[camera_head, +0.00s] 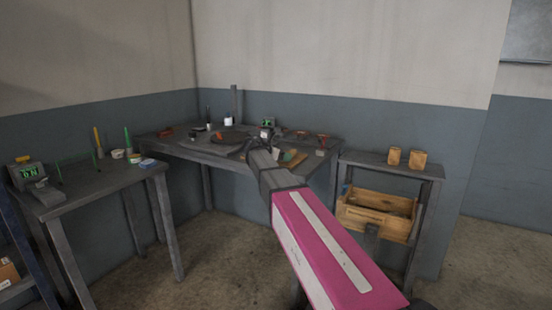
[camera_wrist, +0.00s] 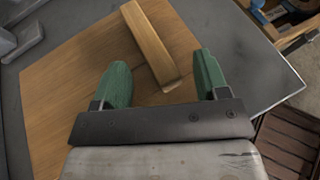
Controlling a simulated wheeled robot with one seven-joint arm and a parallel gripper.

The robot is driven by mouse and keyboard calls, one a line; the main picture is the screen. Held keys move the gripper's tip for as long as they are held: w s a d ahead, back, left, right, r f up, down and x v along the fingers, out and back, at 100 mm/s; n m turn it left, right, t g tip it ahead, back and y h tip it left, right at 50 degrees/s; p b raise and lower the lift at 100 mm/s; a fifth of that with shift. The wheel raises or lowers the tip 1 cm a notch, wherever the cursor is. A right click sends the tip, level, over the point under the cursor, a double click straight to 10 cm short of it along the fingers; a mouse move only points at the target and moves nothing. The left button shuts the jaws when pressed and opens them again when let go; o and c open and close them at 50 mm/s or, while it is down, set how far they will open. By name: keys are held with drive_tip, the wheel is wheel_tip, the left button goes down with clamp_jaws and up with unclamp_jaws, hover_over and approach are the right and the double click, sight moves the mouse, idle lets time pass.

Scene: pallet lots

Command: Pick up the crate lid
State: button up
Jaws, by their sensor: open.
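The crate lid (camera_wrist: 70,95) is a flat, light-brown wooden panel lying on a grey surface in the wrist view. A raised wooden bar (camera_wrist: 150,45) runs across it as a handle. My gripper (camera_wrist: 163,78) is open, with its two green fingers apart over the lid. The near end of the bar lies between the fingers, and neither finger appears to touch it. I cannot tell how high the fingertips are above the panel. In the head view my arm reaches to the corner table (camera_head: 215,155) and largely hides the lid.
A small side table (camera_head: 365,158) on the right holds two wooden blocks, with an open wooden crate (camera_head: 372,218) on its lower level. A left table (camera_head: 95,180) holds a green-display device. Tools clutter the corner table. Dark slatted wood (camera_wrist: 290,145) shows at lower right in the wrist view.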

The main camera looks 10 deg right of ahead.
drive_tip(key=shift+w+d+f, duration=0.25)
drive_tip(key=shift+w+d, duration=0.05)
drive_tip(key=shift+d, duration=0.2)
clamp_jaws()
drive_tip(key=shift+r, duration=0.1)
